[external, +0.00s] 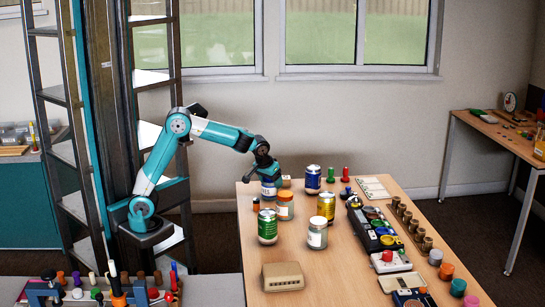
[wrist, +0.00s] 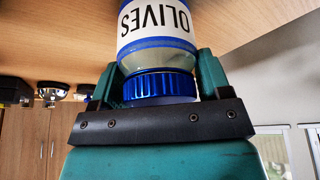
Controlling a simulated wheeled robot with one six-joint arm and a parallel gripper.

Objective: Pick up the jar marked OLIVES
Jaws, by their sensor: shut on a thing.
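The jar marked OLIVES (wrist: 158,28) has a white label with blue bands and a ribbed blue lid. The label reads upside down in the wrist view. My gripper (wrist: 158,84) is shut on this jar, with one teal finger on each side of its lid. In the external view the jar (external: 268,192) is upright below my gripper (external: 267,178), at the far left part of the table. I cannot tell whether its base touches the table.
An orange-lidded jar (external: 285,208) stands close in front. A tan box (external: 283,278) lies at the front.

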